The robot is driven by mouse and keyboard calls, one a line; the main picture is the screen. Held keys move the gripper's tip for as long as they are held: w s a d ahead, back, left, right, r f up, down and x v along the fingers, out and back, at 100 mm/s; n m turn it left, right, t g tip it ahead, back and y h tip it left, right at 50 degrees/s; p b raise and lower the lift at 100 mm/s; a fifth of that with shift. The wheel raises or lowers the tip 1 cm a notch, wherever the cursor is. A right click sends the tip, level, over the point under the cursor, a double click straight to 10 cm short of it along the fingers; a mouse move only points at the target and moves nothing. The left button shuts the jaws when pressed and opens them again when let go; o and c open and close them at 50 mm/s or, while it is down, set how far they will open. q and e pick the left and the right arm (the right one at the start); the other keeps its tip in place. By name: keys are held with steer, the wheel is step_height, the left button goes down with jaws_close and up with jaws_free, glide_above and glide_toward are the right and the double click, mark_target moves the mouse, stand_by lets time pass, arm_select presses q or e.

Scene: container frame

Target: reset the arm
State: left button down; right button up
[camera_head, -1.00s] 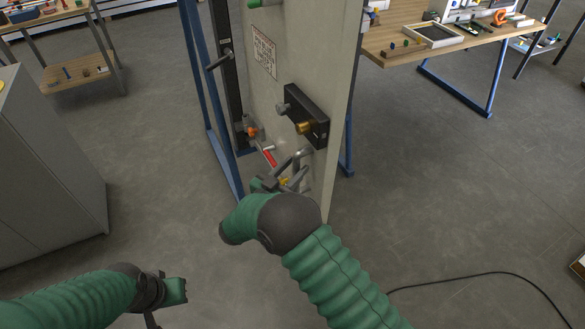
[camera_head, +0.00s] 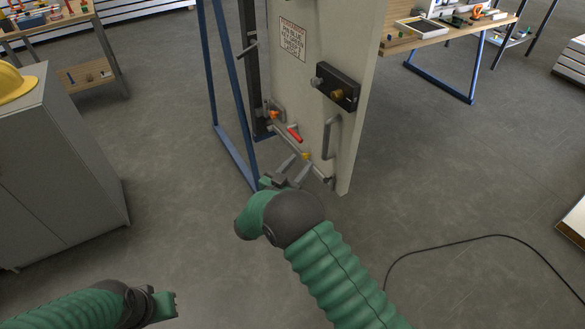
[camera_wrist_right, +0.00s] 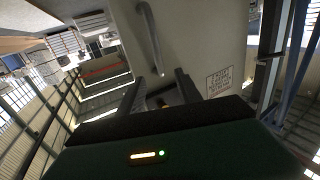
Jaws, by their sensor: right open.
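My right arm reaches up from the bottom of the head view. Its gripper (camera_head: 300,162) is open and empty, in front of the lower part of a pale container door panel (camera_head: 312,85). The two fingers also show apart in the right wrist view (camera_wrist_right: 156,86), with a grey bar handle (camera_wrist_right: 150,35) beyond them. In the head view that handle (camera_head: 328,138) is on the panel, right of and above the fingers, and apart from them. My left gripper (camera_head: 166,304) is low at the left, over the floor, away from the panel; its fingers are unclear.
The panel carries a black lock box (camera_head: 337,86) and a red-handled lever (camera_head: 294,133). A blue frame (camera_head: 232,150) stands left of it. A grey cabinet (camera_head: 60,170) with a yellow helmet (camera_head: 14,82) is at the left. A black cable (camera_head: 440,244) lies on the open floor at right.

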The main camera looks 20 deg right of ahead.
steer(key=a+r+n+y, duration=0.2)
steer(key=a+n+y, duration=0.35)
steer(key=y, duration=0.55)
steer(key=s+d+f+n+g+y, duration=0.15)
steer(key=s+g, duration=0.35)
steer(key=s, duration=1)
steer(key=s+d+f+n+g+y, duration=0.1)
steer(key=s+d+f+n+g, duration=0.25)
steer(key=s, duration=1.25)
arm_select(q)
steer(key=w+p+v, duration=0.3)
steer(key=p+v, duration=1)
steer(key=p, duration=0.1)
steer(key=shift+r, duration=0.65)
arm_select(e)
step_height(320, 180, up, 14)
steer(key=a, duration=0.1)
steer(key=shift+m+g, duration=0.35)
